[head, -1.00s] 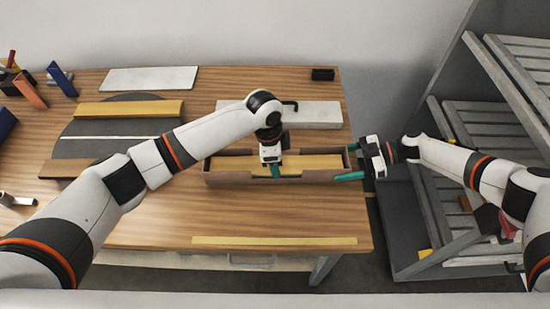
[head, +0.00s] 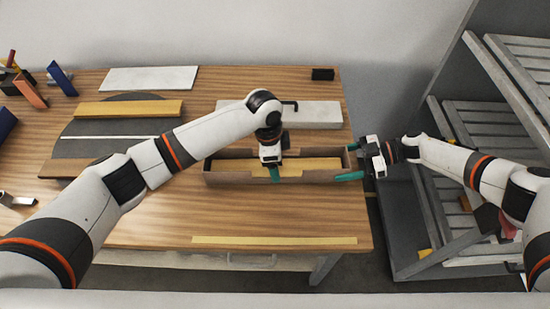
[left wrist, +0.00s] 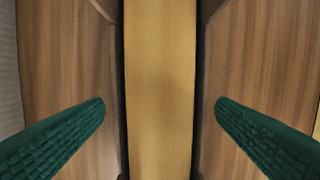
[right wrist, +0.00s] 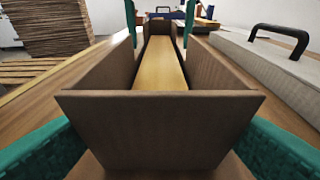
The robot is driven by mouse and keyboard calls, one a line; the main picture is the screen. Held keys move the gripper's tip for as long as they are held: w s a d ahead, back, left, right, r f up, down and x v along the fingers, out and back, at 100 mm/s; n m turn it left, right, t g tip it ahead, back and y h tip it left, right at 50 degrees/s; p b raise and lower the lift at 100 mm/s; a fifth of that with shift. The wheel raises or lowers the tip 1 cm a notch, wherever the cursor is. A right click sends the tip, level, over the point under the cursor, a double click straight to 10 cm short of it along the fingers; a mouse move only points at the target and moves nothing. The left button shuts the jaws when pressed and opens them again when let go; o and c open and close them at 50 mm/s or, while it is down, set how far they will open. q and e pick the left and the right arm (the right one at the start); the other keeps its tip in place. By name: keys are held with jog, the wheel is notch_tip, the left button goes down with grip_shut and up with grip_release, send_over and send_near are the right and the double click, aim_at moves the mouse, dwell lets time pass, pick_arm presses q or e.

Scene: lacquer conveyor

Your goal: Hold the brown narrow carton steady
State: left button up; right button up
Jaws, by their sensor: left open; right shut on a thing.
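The brown narrow carton (head: 225,180) is a long open-topped box lying level on the wooden table. A yellow slat (head: 312,164) lies lengthwise inside it; it also shows in the left wrist view (left wrist: 160,90) and the right wrist view (right wrist: 162,65). My right gripper (head: 353,162) is shut on the carton's right end, its teal fingers along the two outer sides; the end panel (right wrist: 160,125) fills the right wrist view. My left gripper (head: 273,172) is open over the middle of the carton, its fingers apart on either side of the slat.
A grey block with a black handle (head: 310,115) lies just behind the carton. A dark round mat (head: 100,148) with a yellow piece (head: 128,108) is at the left. A slatted rack (head: 490,130) stands at the right. The table front is clear, with a yellow strip (head: 275,240).

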pick_arm(q)
notch_tip(320, 180, up, 12)
jog(key=a, duration=0.1)
jog(key=shift+a, duration=0.25)
pick_arm(e)
jog(key=o, duration=1)
jog(key=shift+c, duration=0.2)
